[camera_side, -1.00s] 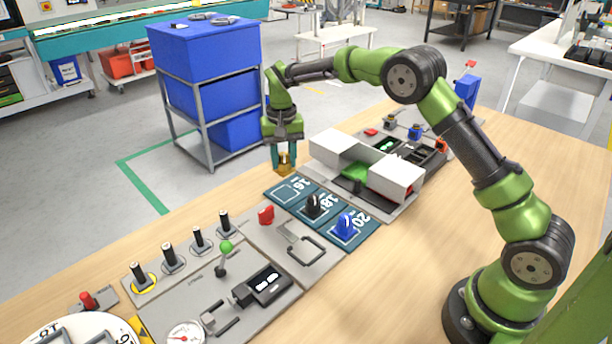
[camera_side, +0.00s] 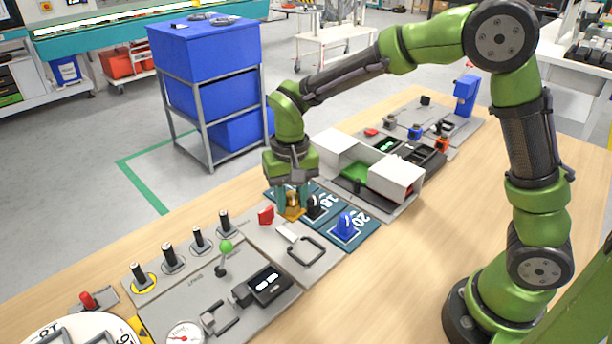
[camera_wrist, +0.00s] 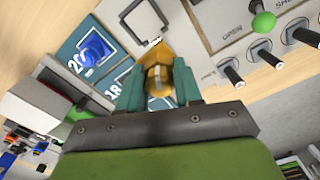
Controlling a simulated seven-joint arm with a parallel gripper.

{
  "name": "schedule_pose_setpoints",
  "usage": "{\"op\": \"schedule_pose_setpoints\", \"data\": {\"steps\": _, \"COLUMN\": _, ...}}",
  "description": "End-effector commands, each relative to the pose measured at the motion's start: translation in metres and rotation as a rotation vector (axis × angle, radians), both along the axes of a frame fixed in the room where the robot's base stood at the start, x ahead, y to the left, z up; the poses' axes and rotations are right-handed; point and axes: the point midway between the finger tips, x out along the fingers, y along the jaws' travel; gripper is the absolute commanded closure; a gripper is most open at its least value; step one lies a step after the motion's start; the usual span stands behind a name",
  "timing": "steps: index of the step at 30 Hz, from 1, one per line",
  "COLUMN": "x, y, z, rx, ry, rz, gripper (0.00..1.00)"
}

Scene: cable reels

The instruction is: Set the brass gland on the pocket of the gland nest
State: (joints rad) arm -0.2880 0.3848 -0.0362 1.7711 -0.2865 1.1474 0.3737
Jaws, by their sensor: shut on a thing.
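My gripper (camera_side: 292,204) is shut on the brass gland (camera_side: 291,212) and points down over the left end of the gland nest (camera_side: 368,233). The nest is a dark teal plate with squares marked 16, 18 and 20. The gripper and gland cover the 16 square. I cannot tell if the gland touches the plate.
A red part (camera_side: 266,215) and a grey plate with a wire handle (camera_side: 307,250) lie just in front of the nest. A white-and-grey fixture (camera_side: 395,180) stands behind it. Several black-topped posts (camera_side: 198,238) and a green-knobbed lever (camera_side: 225,247) stand at left.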

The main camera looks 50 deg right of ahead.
Motion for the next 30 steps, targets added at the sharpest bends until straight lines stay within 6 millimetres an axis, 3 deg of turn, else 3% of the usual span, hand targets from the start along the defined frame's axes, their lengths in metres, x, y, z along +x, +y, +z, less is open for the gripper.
{"op": "schedule_pose_setpoints", "data": {"steps": 3, "x": -0.027, "y": 0.001, "z": -0.011, "rx": -0.004, "ry": 0.009, "rz": -0.018, "gripper": 0.96}}
{"op": "schedule_pose_setpoints", "data": {"steps": 7, "x": -0.041, "y": -0.003, "z": -0.024, "rx": -0.010, "ry": 0.018, "rz": -0.053, "gripper": 0.96}}
{"op": "schedule_pose_setpoints", "data": {"steps": 21, "x": -0.038, "y": -0.003, "z": -0.069, "rx": -0.010, "ry": 0.007, "rz": -0.079, "gripper": 0.96}}
{"op": "schedule_pose_setpoints", "data": {"steps": 30, "x": -0.038, "y": -0.003, "z": -0.071, "rx": -0.009, "ry": 0.005, "rz": -0.079, "gripper": 0.96}}
